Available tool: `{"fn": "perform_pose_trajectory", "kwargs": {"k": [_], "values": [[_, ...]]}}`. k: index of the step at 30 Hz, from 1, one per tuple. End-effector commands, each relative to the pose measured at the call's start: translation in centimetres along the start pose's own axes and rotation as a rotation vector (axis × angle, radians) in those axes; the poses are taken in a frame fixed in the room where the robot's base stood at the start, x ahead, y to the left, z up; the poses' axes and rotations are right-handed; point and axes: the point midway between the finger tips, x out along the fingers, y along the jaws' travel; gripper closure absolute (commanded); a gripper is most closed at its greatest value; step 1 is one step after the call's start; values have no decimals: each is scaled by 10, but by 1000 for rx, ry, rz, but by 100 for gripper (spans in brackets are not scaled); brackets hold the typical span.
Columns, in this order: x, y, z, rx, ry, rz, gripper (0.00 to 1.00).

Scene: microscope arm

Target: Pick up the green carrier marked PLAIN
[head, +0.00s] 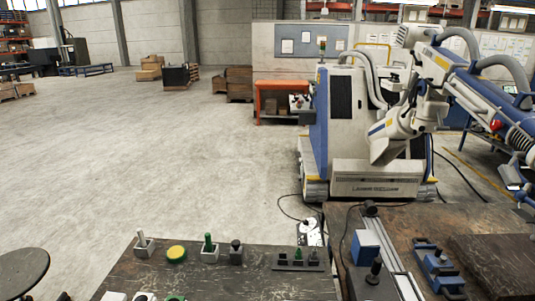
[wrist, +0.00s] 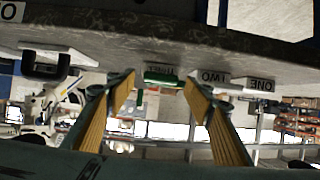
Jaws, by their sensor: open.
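My gripper (wrist: 163,100) shows in the wrist view with its two yellow-padded fingers spread apart and nothing between the pads. Beyond and between the fingertips, a green piece (wrist: 160,78) shows at the table edge, with a small label beside it that I cannot read clearly. In the head view, a green upright piece (head: 208,242) stands in a pale block on the near table. Smaller green pieces (head: 298,253) stand in a dark rack (head: 284,266) to its right. No PLAIN marking is legible, so I cannot tell which green piece is the carrier. My gripper is not identifiable in the head view.
A yellow disc with green rim (head: 176,253), a pale block with a grey post (head: 144,245) and a dark block (head: 236,252) share the near table (head: 195,278). A blue fixture (head: 367,247) stands right.

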Motion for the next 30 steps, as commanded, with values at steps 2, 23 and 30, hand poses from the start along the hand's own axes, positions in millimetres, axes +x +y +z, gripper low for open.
{"fn": "perform_pose_trajectory", "kwargs": {"k": [2,23,30], "values": [[0,0,0,0,0,0,52],[-2,0,-4,0,0,0,79],[-4,0,-10,0,0,0,79]]}}
